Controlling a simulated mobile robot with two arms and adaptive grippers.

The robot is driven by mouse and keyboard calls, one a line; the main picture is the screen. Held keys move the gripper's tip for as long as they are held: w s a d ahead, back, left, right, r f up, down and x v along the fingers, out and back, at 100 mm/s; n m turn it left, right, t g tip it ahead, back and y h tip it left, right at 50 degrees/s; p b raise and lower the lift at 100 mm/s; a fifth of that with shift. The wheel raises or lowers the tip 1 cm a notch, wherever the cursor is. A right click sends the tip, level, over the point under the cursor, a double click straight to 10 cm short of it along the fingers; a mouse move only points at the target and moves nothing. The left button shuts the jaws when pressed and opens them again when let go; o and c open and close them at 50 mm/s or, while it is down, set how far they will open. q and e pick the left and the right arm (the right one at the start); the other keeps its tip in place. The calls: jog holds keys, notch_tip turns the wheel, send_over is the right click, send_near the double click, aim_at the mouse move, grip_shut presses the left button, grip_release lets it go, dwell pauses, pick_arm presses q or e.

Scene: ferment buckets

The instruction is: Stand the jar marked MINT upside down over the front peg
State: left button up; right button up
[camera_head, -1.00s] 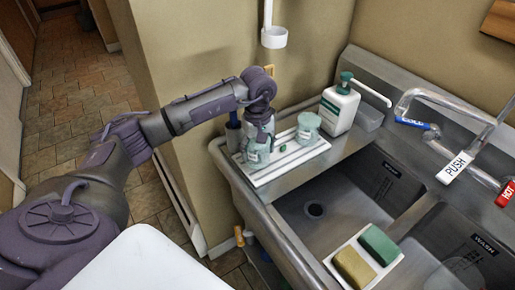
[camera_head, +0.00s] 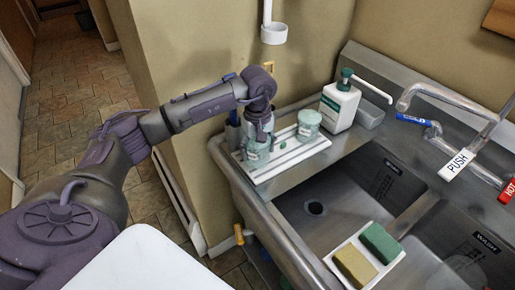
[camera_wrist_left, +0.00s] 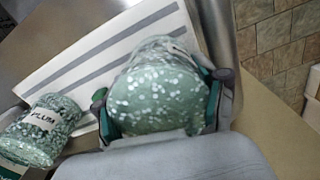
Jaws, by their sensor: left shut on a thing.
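My left gripper (camera_head: 258,138) points down over the left part of a white tray with dark stripes (camera_head: 300,158). It is shut on a green speckled jar (camera_head: 257,154), which is low over the tray or touching it. In the left wrist view the jar (camera_wrist_left: 160,90) fills the space between the fingers. Its label is too small to read in the head view and hidden in the wrist view, so I cannot tell if it is MINT. A small green piece (camera_head: 282,146), perhaps a peg, shows on the tray beside it. My right gripper is not in view.
A second jar (camera_head: 309,124), marked PLUM in the left wrist view (camera_wrist_left: 40,130), stands at the tray's back right. A soap bottle (camera_head: 340,105) stands behind it. Sink basins (camera_head: 320,205) lie to the right, with sponges (camera_head: 379,241) on a white holder.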

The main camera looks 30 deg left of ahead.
pick_arm(q)
jog(key=shift+f+b, duration=0.3)
jog(key=shift+f, duration=0.05)
jog(key=o, duration=1.4)
jog(key=shift+c, duration=0.2)
jog(key=shift+r, duration=0.2)
jog(key=shift+r+p, duration=0.55)
jog(key=shift+r, duration=0.25)
jog(key=shift+r, duration=0.15)
jog(key=shift+r+p, duration=0.5)
jog(key=shift+r, duration=0.4)
